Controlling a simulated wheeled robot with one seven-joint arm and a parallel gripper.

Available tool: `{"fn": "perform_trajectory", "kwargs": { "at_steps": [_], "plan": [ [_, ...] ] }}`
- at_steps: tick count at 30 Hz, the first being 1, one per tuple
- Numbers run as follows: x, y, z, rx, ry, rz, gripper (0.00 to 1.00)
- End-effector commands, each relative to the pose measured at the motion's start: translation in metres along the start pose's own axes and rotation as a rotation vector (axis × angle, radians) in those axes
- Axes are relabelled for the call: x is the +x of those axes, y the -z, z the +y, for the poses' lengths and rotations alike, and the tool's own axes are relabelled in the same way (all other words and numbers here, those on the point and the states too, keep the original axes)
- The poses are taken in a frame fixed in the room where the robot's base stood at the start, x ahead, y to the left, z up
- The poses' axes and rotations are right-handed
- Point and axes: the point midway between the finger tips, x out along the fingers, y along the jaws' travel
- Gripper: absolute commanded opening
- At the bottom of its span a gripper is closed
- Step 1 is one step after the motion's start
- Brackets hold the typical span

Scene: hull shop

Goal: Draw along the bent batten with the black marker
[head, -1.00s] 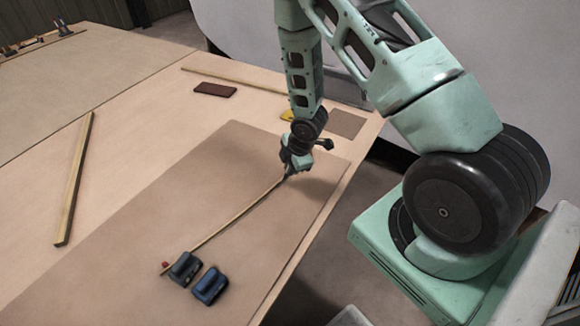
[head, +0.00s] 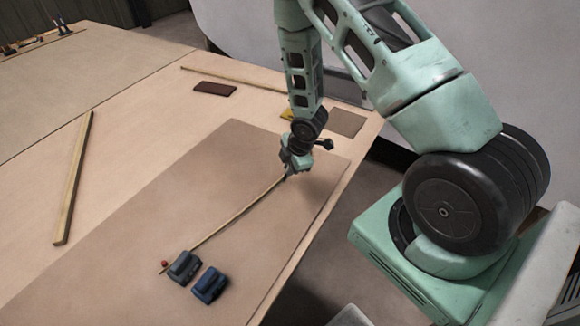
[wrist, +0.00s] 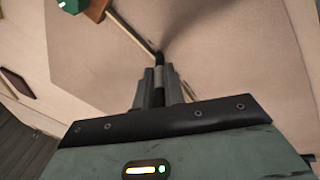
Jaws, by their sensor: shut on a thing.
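The thin wooden batten (head: 236,214) lies in a gentle bend on the brown sheet. It runs from the weights at lower left to beneath my gripper (head: 289,175). My gripper is shut on a dark, slim upright cylinder, apparently the black marker (wrist: 160,72), seen between the fingers in the wrist view. The batten (wrist: 128,30) passes close by the fingertips there, and a strip of it shows again on their right. Whether the marker tip touches the sheet is hidden. I can make out no drawn line.
A dark grey weight (head: 184,267) sits at the batten's near end, beside a blue weight (head: 210,285) and a small red ball-like thing (head: 164,263). A green block (wrist: 88,18) shows in the wrist view. A loose wooden bar (head: 75,180) and dark red block (head: 215,88) lie clear.

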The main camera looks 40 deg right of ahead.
Motion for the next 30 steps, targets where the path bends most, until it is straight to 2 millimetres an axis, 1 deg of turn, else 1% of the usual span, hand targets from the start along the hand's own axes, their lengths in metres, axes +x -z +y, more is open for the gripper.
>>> {"fn": "perform_trajectory", "kwargs": {
  "at_steps": [11, 21, 30],
  "plan": [
    [0.001, 0.001, -0.001, -0.001, 0.000, 0.000, 0.00],
    [0.000, 0.011, -0.006, -0.002, 0.002, 0.001, 0.00],
    [0.000, 0.015, -0.007, -0.001, 0.001, 0.000, 0.00]
  ]
}}
